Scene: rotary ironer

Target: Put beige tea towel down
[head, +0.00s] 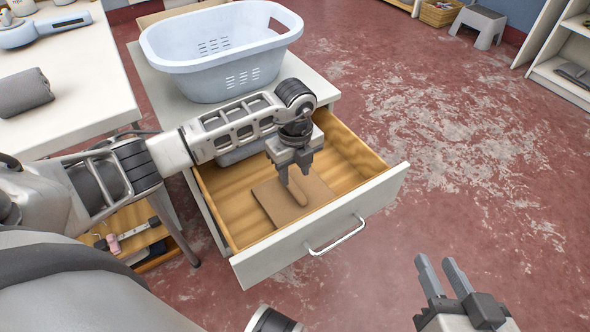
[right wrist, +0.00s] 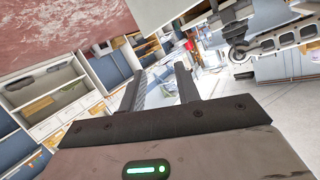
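The beige tea towel (head: 270,199) is a flat, folded brownish rectangle on the floor of the open wooden drawer (head: 237,188). A raised, narrow tan lump shows on it under my left gripper (head: 295,176). My left gripper points down into the drawer, with its fingertips right at the towel. I cannot tell whether the fingers are shut on the cloth or apart around it. My right gripper (head: 442,272) is open and empty, off to the right of the drawer front; its spread fingers also show in the right wrist view (right wrist: 160,85).
A pale blue laundry basket (head: 222,50) stands on the cabinet top behind the drawer. A grey folded or rolled cloth (head: 24,92) lies on the white table (head: 75,75) at left. Another grey cloth (head: 240,150) is at the drawer's back.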

